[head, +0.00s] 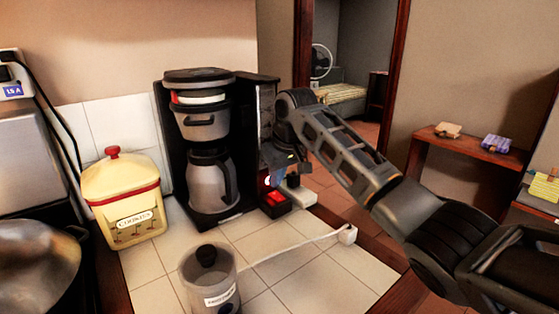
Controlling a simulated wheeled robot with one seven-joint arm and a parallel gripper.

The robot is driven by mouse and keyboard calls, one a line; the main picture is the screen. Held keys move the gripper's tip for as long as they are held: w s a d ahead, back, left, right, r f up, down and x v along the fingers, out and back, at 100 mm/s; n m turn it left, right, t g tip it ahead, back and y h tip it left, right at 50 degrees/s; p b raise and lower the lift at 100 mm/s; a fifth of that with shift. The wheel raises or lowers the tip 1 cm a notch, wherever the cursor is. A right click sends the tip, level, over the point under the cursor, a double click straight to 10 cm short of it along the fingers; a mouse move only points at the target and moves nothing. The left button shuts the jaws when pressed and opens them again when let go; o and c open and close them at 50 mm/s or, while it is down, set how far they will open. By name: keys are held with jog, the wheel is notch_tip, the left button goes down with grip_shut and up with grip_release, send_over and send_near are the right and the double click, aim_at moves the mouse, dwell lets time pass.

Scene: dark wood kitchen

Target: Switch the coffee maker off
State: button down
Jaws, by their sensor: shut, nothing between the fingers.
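The coffee maker (200,135) stands upright on the tiled counter, black and grey, with a grey carafe (212,185) in its lower bay. A small black block with a lit red switch (275,198) sits at the right of its base. My gripper (271,180) is just right of the coffee maker, low and close above the red switch. Its fingers are small and dark here and partly lost against the coffee maker's side. The gripper is shut and holds nothing. I cannot tell whether it touches the switch.
A yellow cookie box (125,205) stands left of the coffee maker. A white cable crosses the tiles to a plug (347,234) near the counter's right edge. A pot (35,265) is at lower left.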

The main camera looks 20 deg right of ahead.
jog(key=shift+s+x, duration=0.2)
jog(key=shift+x, duration=1)
jog(key=shift+f, duration=0.2)
jog(key=shift+d+p, duration=0.1)
jog(key=shift+p, duration=0.25)
jog(key=shift+s+d+p, duration=0.2)
jog(key=shift+s+p, duration=0.55)
jog(key=shift+p, duration=0.15)
jog(key=shift+r, duration=0.1)
jog(key=shift+r+p, duration=0.45)
jog(key=p+v, duration=0.3)
jog(key=shift+w+a+r, duration=0.15)
jog(key=shift+w+r, duration=0.05)
jog(key=shift+w, duration=0.1)
jog(key=b+v, duration=0.1)
jog(key=v, duration=0.8)
jog(key=shift+s+r+b, duration=0.25)
jog(key=shift+r+b, duration=0.05)
